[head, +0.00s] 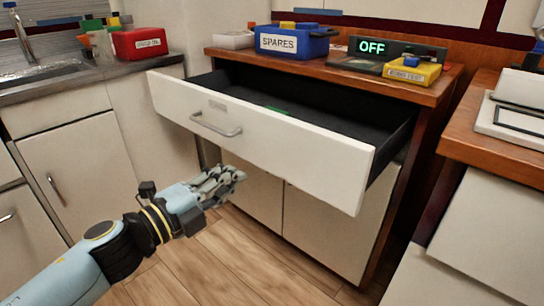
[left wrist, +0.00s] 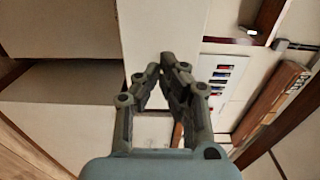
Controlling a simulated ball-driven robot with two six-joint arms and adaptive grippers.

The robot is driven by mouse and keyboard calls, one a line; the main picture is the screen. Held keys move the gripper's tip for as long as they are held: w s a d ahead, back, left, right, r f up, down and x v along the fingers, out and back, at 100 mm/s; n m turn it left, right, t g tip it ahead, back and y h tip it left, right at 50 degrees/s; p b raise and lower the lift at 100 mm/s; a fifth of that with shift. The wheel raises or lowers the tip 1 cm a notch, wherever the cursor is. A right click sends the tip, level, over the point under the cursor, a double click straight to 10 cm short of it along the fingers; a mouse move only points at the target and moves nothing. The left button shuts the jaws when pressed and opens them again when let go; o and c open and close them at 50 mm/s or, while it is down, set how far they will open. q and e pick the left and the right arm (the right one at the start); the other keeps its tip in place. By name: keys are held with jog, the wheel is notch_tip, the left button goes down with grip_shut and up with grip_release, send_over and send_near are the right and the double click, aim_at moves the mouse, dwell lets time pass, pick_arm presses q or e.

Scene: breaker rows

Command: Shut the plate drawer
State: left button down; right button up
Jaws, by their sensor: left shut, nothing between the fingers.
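The plate drawer (head: 270,142) is pulled well out of the wooden-topped cabinet in the head view. Its pale front carries a small label and a bar handle (head: 216,125), and its dark inside shows. My right gripper is not in view.
A blue SPARES bin (head: 292,42), an OFF display (head: 372,47) and a yellow box (head: 412,72) stand on the cabinet top (head: 330,73). A red bin (head: 139,42) stands on the left counter. A wooden-topped unit (head: 462,125) is at right. Floor is clear below the drawer.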

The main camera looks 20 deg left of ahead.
aim_at(277, 151)
pick_arm(q)
jog(key=x, duration=0.9)
jog(key=shift+w+f, duration=0.1)
jog(key=shift+w, duration=0.2)
jog(key=shift+w+d, duration=0.25)
jog(key=shift+w, duration=0.25)
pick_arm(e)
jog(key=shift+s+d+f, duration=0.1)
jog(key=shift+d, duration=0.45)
